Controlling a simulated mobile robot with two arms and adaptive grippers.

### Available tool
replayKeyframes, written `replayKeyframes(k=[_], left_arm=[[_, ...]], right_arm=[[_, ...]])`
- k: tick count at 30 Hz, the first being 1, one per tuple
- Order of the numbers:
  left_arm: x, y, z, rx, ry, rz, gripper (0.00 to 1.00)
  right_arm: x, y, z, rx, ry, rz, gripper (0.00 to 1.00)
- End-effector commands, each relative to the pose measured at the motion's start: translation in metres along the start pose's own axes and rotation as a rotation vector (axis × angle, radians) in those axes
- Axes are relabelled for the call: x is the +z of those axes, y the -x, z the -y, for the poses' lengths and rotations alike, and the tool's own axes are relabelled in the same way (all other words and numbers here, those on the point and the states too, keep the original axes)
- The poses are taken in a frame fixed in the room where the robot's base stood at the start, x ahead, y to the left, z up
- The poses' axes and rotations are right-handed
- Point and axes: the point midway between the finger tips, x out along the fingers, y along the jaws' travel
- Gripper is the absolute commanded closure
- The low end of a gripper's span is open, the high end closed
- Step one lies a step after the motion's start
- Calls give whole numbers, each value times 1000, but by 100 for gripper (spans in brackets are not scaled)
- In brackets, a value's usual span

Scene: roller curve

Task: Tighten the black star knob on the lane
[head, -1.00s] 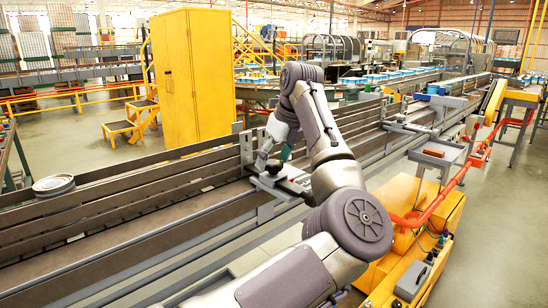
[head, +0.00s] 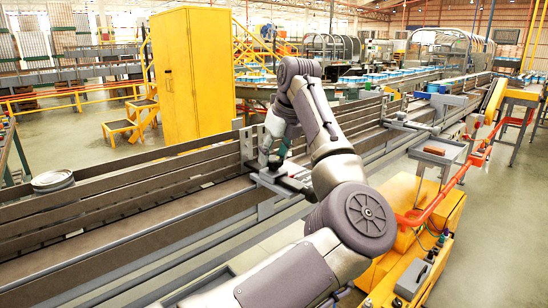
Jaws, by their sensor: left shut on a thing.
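The black star knob (head: 275,164) sits on a grey bracket at the near side rail of the lane (head: 215,196), left of the middle of the head view. My left gripper (head: 268,160) reaches down to it from above and is shut on it. The fingers and wrist hide much of the knob, so its lobes are hard to make out. My right gripper is not in view.
A yellow cabinet (head: 190,75) stands behind the lane. On the right are a small tray stand (head: 445,162) with a brown block, an orange rail and a yellow cart (head: 430,225). Blue-topped cans stand at the back.

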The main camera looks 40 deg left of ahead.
Motion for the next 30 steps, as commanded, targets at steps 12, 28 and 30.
replayKeyframes(k=[12,28,30], left_arm=[[-1,-3,0,-145,-332,1,87],[1,0,-1,-299,-707,5,87],[1,1,-1,-310,-736,6,87]], right_arm=[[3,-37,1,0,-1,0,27],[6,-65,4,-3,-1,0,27],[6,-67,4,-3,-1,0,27]])
